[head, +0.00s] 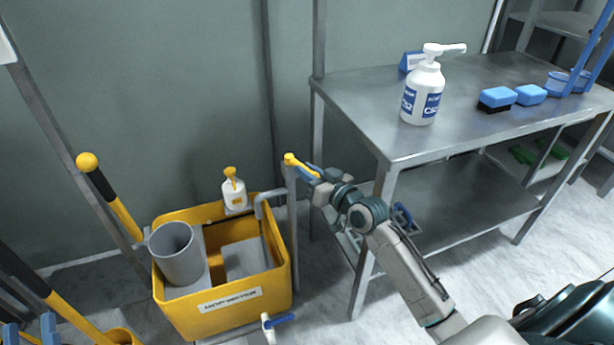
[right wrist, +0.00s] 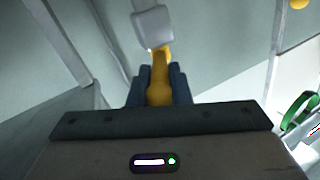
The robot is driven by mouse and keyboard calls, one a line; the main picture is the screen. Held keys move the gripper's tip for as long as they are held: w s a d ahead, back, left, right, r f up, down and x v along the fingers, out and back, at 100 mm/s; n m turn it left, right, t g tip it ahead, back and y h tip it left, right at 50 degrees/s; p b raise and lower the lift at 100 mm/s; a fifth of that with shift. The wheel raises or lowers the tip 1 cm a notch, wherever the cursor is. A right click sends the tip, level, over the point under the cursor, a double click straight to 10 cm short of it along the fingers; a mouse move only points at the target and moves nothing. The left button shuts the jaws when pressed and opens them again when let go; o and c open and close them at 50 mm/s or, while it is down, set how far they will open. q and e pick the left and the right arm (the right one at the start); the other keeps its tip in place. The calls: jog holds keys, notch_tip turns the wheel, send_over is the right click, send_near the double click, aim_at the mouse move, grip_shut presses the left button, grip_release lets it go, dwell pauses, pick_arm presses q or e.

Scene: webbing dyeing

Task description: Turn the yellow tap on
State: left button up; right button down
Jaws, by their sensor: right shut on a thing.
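The yellow tap (head: 292,160) sits on top of the grey pipe beside the yellow basin (head: 225,304). My right gripper (head: 307,171) reaches it from the right and is shut on its handle. In the right wrist view the yellow handle (right wrist: 159,88) stands between the two blue fingers (right wrist: 159,92), with a grey pipe end beyond it. My left gripper (head: 29,333) shows only as two blue fingertips at the bottom left edge, apart from each other. The rest of it is out of frame.
A grey cup (head: 173,250) and a white bottle with a yellow top (head: 234,190) are at the basin. A blue-handled valve (head: 278,320) is at its front. A steel table (head: 370,110) with a pump bottle (head: 424,92) stands right. Yellow-and-black poles (head: 110,195) lean left.

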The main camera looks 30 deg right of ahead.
jog(key=shift+w+d+r+y+b, duration=0.15)
jog(key=shift+r+y+b, duration=0.15)
jog(key=shift+b, duration=0.15)
pick_arm(q)
jog(key=r+t, duration=0.1)
jog(key=s+r+t, duration=0.1)
jog(key=r, duration=0.1)
jog(key=s+r+t+h, duration=0.1)
jog(key=shift+s+r+m, duration=0.1)
jog(key=shift+r+m, duration=0.3)
pick_arm(e)
jog(key=c, duration=1.3)
grip_release()
jog(key=shift+f, duration=0.15)
jog(key=shift+c, duration=0.2)
pick_arm(q)
jog(key=shift+d, duration=0.1)
